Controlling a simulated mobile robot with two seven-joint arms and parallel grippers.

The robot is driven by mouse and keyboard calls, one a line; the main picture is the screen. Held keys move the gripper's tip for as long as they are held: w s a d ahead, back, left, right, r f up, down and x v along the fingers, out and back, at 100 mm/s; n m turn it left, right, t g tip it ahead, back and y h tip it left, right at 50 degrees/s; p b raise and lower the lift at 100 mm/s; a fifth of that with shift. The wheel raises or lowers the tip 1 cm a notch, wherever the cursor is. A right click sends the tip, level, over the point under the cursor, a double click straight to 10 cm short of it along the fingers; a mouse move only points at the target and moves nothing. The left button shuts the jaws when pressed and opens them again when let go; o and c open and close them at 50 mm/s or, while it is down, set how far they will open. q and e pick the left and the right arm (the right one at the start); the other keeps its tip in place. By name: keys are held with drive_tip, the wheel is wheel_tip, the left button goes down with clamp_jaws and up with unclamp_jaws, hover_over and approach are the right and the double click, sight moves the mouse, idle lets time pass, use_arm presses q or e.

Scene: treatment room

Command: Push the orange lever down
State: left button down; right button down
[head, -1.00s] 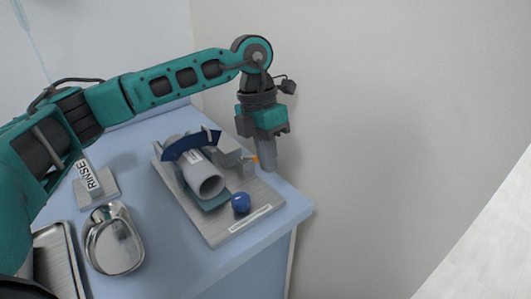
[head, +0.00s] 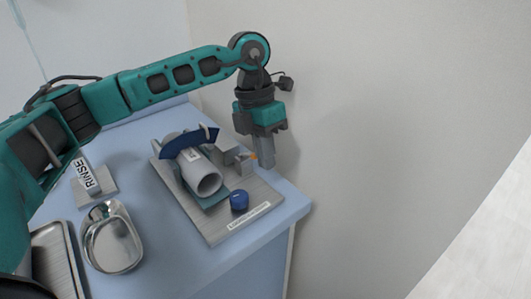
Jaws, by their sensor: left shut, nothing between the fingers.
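The orange lever (head: 253,157) shows as a small orange tip beside a grey block (head: 229,154) on the right side of a grey board (head: 221,226). My left gripper (head: 266,165) points down at the board's right edge, its fingers shut and empty. The fingertips are right beside the orange tip and hide part of the lever. I cannot tell whether they touch it. My right gripper is not in view.
The board also carries a grey cylinder (head: 207,182) with a dark blue curved piece (head: 188,141) and a blue ball (head: 239,200). A steel basin (head: 113,240), a metal tray (head: 55,262) and a RINSE sign (head: 84,176) stand left. A wall rises close behind my gripper.

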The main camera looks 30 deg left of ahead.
use_arm(q)
drive_tip(key=shift+a, duration=0.1)
drive_tip(key=shift+w+a, duration=0.3)
drive_tip(key=shift+a, duration=0.35)
drive_tip(key=shift+a+r, duration=0.15)
drive_tip(key=shift+r, duration=0.1)
drive_tip(key=p+v, duration=0.1)
drive_tip(key=v, duration=0.1)
drive_tip(key=p+v, duration=0.2)
drive_tip(key=shift+w+a, duration=0.25)
drive_tip(key=shift+a, duration=0.15)
drive_tip(key=s+d+r, duration=0.1)
drive_tip(key=d+r, duration=0.3)
drive_tip(key=r, duration=0.4)
drive_tip(key=shift+s+r, duration=0.15)
drive_tip(key=shift+s, duration=0.2)
